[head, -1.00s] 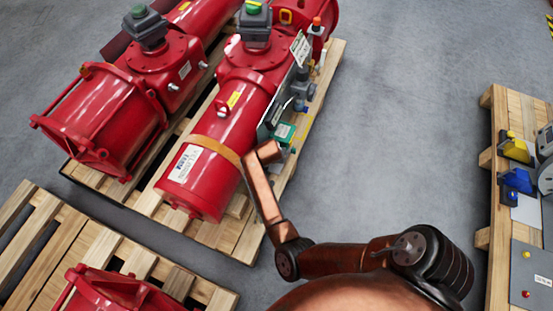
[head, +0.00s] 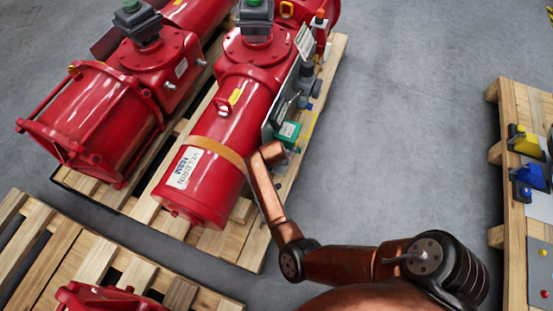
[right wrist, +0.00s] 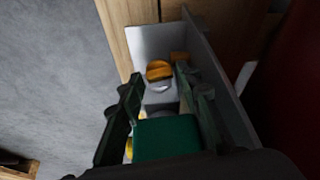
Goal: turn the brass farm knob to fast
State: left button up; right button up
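A round brass-yellow knob (right wrist: 159,70) with a pale base sits on a grey panel (right wrist: 150,42) in the right wrist view. My right gripper (right wrist: 158,80) is open, with its two dark fingers apart on either side of the line to the knob. A green block (right wrist: 166,138) is close to the camera between the fingers. In the head view my right arm reaches up to the side of the red actuator (head: 225,130), by a green box (head: 288,131). The gripper's fingers and the knob cannot be made out there. Any marking for fast is not legible. My left gripper is not in view.
The actuator lies on a wooden pallet (head: 250,240) beside another red actuator (head: 95,110). Another pallet (head: 507,190) at the right carries yellow and blue devices. Grey floor (head: 400,120) between the pallets is clear.

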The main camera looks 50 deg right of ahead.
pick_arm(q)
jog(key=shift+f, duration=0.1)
pick_arm(e)
jog(key=shift+c, duration=0.7)
grip_shut()
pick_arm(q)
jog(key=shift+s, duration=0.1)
